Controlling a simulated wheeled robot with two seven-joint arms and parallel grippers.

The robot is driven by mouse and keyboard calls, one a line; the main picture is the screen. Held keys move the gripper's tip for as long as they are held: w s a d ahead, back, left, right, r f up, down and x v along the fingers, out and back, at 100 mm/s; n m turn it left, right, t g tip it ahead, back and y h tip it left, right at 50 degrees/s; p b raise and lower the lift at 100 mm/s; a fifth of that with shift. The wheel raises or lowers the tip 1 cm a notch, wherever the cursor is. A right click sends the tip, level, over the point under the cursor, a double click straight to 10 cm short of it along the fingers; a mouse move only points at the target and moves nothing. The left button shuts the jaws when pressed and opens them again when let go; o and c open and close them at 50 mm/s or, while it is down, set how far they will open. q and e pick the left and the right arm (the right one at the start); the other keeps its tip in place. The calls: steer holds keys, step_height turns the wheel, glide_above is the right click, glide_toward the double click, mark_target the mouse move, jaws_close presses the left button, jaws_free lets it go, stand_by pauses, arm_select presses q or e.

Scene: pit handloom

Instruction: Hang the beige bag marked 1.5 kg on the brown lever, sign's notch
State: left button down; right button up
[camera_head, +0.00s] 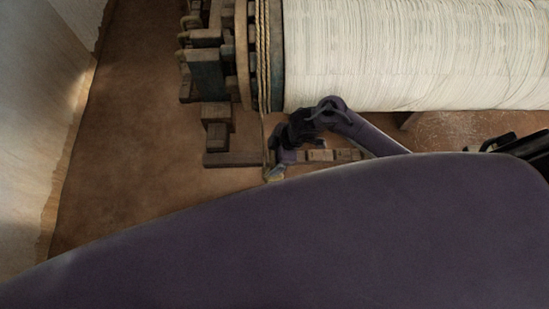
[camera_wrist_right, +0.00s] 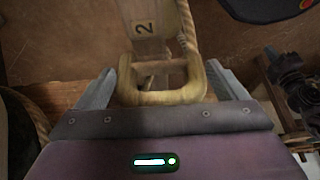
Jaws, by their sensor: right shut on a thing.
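My right gripper (camera_head: 275,174) is low beside the loom, below the end of the big roller, largely hidden by my own purple body. In the right wrist view its two grey fingers (camera_wrist_right: 162,92) are closed on a yellow-brown loop handle (camera_wrist_right: 160,98). No "1.5 kg" mark can be read, and the bag's body and the sign's notch cannot be made out. My left gripper is not seen.
The roller wound with pale thread (camera_head: 410,55) fills the upper right. A rope (camera_head: 263,60) runs down from its left end; a twisted rope (camera_wrist_right: 189,25) passes beside the loop. Wooden loom blocks (camera_head: 215,125) stand left. Brown floor (camera_head: 130,140) is clear further left.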

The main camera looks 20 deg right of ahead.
steer(key=shift+w+d+r, duration=0.1)
steer(key=shift+w+r, duration=0.05)
steer(key=shift+w, duration=0.6)
steer(key=shift+s+f+b, duration=0.1)
steer(key=shift+f+b, duration=0.85)
steer(key=shift+f, duration=0.2)
steer(key=shift+f, duration=0.3)
